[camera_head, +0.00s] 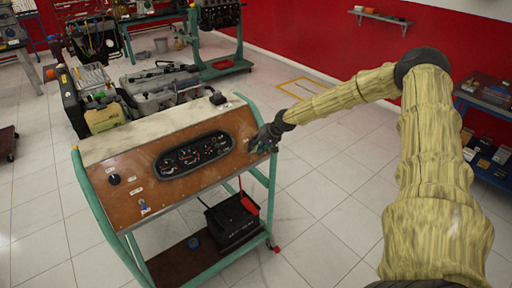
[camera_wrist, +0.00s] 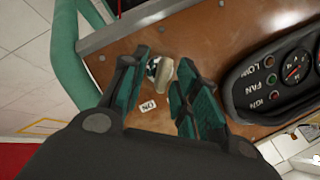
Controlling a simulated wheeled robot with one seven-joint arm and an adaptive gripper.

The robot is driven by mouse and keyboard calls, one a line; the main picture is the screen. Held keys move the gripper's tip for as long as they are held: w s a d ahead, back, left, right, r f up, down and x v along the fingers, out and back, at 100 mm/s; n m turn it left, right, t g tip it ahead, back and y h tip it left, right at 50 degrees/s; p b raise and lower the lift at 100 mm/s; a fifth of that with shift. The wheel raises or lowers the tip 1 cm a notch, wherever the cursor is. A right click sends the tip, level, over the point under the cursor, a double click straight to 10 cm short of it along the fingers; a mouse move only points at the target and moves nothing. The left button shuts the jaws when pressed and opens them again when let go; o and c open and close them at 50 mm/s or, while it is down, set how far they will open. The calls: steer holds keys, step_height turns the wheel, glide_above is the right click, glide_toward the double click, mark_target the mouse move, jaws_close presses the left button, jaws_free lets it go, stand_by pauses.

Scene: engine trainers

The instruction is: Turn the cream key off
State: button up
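In the wrist view, the cream key (camera_wrist: 165,73) sits in a metallic lock on the brown panel (camera_wrist: 205,38), near the panel's edge. My gripper (camera_wrist: 163,58) is at the key, with one teal-padded finger on each side of it. The fingers are apart; a narrow gap seems to show beside the key, and I cannot tell whether either finger touches it. An "ON" label (camera_wrist: 148,106) shows between the fingers. In the head view, my gripper (camera_head: 266,137) is at the right end of the sloped panel (camera_head: 223,121) and hides the key.
A gauge cluster (camera_head: 194,154) is left of my gripper in the head view. A black knob (camera_head: 114,179) and a small switch (camera_head: 145,208) are farther left. The green frame (camera_head: 272,180) edges the stand. A black battery (camera_head: 233,222) sits below. Open tiled floor lies right.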

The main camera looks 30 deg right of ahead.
steer(key=shift+w+f, duration=0.1)
steer(key=shift+f, duration=0.1)
jaws_close()
steer(key=shift+a+n, duration=0.1)
steer(key=shift+n, duration=0.2)
steer(key=shift+n+h, duration=0.4)
steer(key=shift+n, duration=0.6)
steer(key=shift+a+n+g+h+b, duration=0.15)
steer(key=shift+n+h+b, duration=0.35)
steer(key=shift+n, duration=0.6)
steer(key=shift+n+g+h+b, duration=0.15)
steer(key=shift+n+h+b, duration=0.15)
steer(key=shift+n+b, duration=0.55)
steer(key=shift+n, duration=0.35)
